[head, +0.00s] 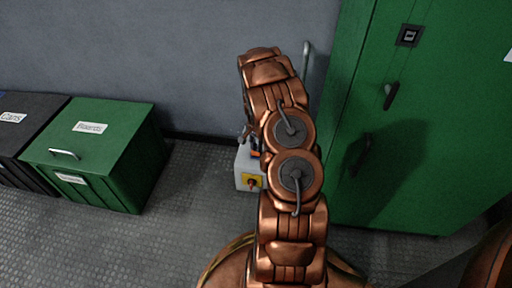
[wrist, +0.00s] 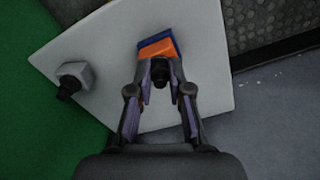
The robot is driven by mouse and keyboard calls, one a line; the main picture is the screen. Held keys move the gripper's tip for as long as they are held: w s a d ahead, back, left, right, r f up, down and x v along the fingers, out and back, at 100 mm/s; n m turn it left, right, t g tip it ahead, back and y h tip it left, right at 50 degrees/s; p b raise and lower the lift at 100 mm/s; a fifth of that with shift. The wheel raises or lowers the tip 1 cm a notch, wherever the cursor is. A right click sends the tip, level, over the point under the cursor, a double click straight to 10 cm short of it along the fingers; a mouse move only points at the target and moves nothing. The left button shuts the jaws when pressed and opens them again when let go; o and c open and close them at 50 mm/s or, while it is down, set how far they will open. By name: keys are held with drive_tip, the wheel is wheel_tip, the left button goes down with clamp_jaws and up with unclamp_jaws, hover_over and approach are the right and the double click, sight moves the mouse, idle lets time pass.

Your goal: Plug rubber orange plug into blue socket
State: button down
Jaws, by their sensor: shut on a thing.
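The orange plug (wrist: 158,48) is between the fingertips of my gripper (wrist: 160,75) in the wrist view, and the fingers are shut on it. The blue socket (wrist: 144,42) shows as a blue edge right beside and behind the plug, on the face of a pale box (wrist: 205,50). The plug covers part of the socket, and I cannot tell how deep it sits in it. In the head view the orange plug (head: 255,154) and the pale box (head: 243,163) are mostly hidden behind my arm.
A grey block with a dark knob (wrist: 74,80) shows in the wrist view. A green cabinet (head: 440,130) stands right; green (head: 105,125) and black (head: 20,115) boxes stand left. Floor between is clear.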

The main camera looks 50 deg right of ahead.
sight(256, 144)
wheel_tip(256, 144, up, 4)
drive_tip(key=shift+f+p, duration=0.15)
drive_tip(key=shift+p, duration=0.75)
drive_tip(key=s+a+r+p, duration=0.1)
drive_tip(key=s+a+p, duration=0.2)
drive_tip(key=s+a, duration=0.6)
drive_tip(key=s, duration=0.3)
drive_tip(key=shift+s+a+p, duration=0.3)
drive_tip(key=shift+s+p, duration=0.05)
drive_tip(key=shift+p, duration=0.05)
drive_tip(key=shift+w, duration=0.1)
drive_tip(key=w+a+r+n, duration=0.4)
drive_tip(key=w+a+r, duration=0.1)
drive_tip(key=w+r, duration=0.35)
drive_tip(key=w+a+r+n, duration=0.4)
drive_tip(key=w+r, duration=0.3)
drive_tip(key=w, duration=0.3)
drive_tip(key=w+a+r+n, duration=0.2)
drive_tip(key=a+r+n, duration=0.1)
drive_tip(key=a+r, duration=0.6)
drive_tip(key=w+a+r+n, duration=0.2)
drive_tip(key=a+r+n, duration=0.2)
drive_tip(key=a+r, duration=0.6)
drive_tip(key=shift+r+n, duration=0.3)
drive_tip(key=shift+r, duration=0.3)
